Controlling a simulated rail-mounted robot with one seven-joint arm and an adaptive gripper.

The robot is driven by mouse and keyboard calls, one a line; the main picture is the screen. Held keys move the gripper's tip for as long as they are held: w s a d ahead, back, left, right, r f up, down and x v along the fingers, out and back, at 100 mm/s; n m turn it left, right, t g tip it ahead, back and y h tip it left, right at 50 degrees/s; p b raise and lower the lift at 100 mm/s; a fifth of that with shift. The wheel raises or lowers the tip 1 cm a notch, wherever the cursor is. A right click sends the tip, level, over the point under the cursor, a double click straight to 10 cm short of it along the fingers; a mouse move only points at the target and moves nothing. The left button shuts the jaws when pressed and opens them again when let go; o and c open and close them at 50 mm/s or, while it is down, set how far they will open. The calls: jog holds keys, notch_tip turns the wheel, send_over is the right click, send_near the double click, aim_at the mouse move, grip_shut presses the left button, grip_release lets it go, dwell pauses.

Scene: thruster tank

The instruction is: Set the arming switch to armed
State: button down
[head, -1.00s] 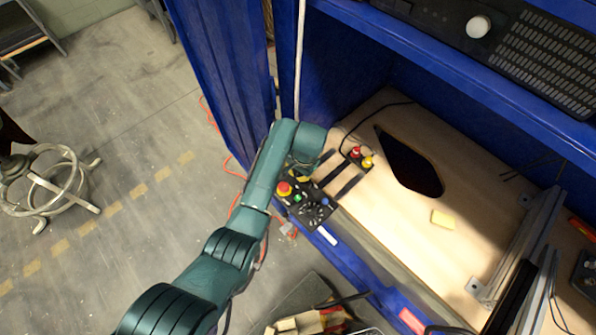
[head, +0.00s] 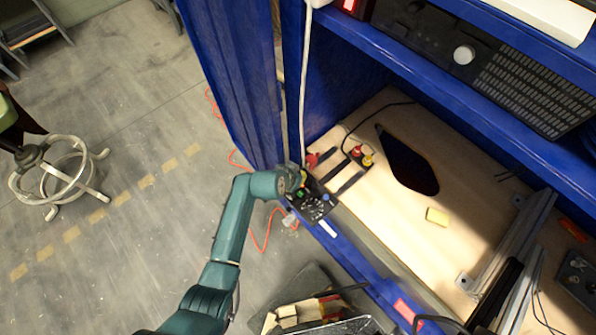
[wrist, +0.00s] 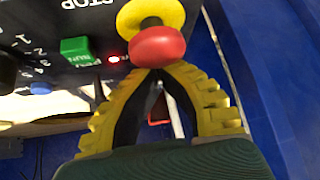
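A black control panel (head: 322,207) lies at the near left edge of the wooden bench, partly hidden by my arm. In the wrist view, the panel (wrist: 90,20) carries a red mushroom button (wrist: 157,46) on a yellow collar marked STOP, a green RUN button (wrist: 77,50), a small lit red lamp, a blue button (wrist: 40,88) and a numbered dial. I cannot tell which control is the arming switch. My gripper (wrist: 158,73) has its yellow-and-black fingertips together beside the red button, with nothing clearly held; whether they touch the button is unclear. In the head view, my gripper (head: 303,180) is over the panel's far left end.
A small red item (head: 312,160) sits just beyond my gripper. A small box with red and yellow knobs (head: 362,157), a yellow block (head: 437,216) and a dark cutout (head: 408,165) are on the bench. A blue upright (head: 235,80) and a pale hanging cable (head: 305,80) stand close by.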

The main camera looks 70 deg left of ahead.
jog(key=shift+t, duration=0.3)
jog(key=c, duration=1.4)
grip_release()
jog(key=v, duration=1.2)
jog(key=shift+d, duration=0.1)
